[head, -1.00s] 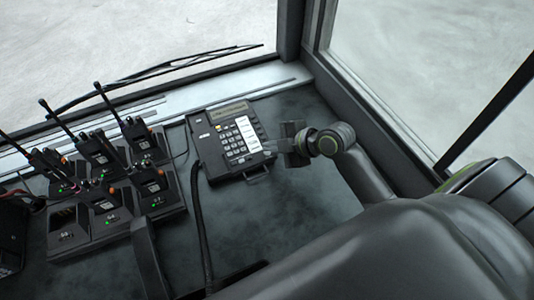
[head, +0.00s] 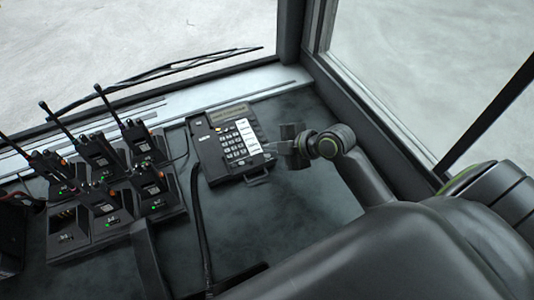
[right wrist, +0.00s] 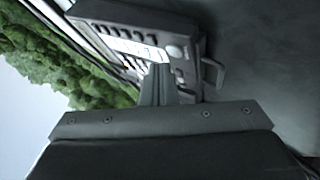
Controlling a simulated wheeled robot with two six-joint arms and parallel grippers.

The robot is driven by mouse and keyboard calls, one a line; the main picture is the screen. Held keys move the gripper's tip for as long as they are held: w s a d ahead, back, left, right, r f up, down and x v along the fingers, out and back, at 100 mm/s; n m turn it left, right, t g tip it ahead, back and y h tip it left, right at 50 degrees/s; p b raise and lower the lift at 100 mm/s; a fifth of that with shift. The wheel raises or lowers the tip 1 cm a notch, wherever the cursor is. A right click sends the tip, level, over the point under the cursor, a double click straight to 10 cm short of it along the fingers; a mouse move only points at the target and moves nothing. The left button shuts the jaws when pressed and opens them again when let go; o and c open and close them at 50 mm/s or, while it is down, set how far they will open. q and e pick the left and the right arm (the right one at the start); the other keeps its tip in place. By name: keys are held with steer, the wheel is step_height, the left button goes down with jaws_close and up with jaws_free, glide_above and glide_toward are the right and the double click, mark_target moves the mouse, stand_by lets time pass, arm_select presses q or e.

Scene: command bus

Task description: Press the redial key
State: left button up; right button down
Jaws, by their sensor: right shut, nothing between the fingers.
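A black desk phone (head: 224,143) with a keypad, a white label strip and a small display sits on the dark console. It also shows in the right wrist view (right wrist: 183,22). I cannot make out which key is redial. My right gripper (head: 272,148) is shut and empty, at the phone's right edge. In the right wrist view its closed fingers (right wrist: 156,84) reach over the phone's key face beside the white strip. I cannot tell whether the tips touch a key.
Several handheld radios (head: 100,155) with antennas stand in chargers (head: 85,243) left of the phone. A black cable (head: 200,215) runs down between them. The windshield ledge (head: 260,82) lies behind.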

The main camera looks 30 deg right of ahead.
steer(key=shift+f, duration=0.1)
stand_by(0.7)
steer(key=shift+f+b, duration=0.35)
steer(key=shift+b, duration=0.05)
steer(key=shift+w+f, duration=0.1)
steer(key=shift+f, duration=0.2)
stand_by(0.4)
steer(key=shift+r, duration=0.1)
steer(key=shift+r+p, duration=0.4)
steer(key=shift+r, duration=0.25)
steer(key=r+p, duration=0.2)
steer(key=s+r+p, duration=0.1)
steer(key=r+p, duration=0.1)
steer(key=r, duration=0.1)
stand_by(0.5)
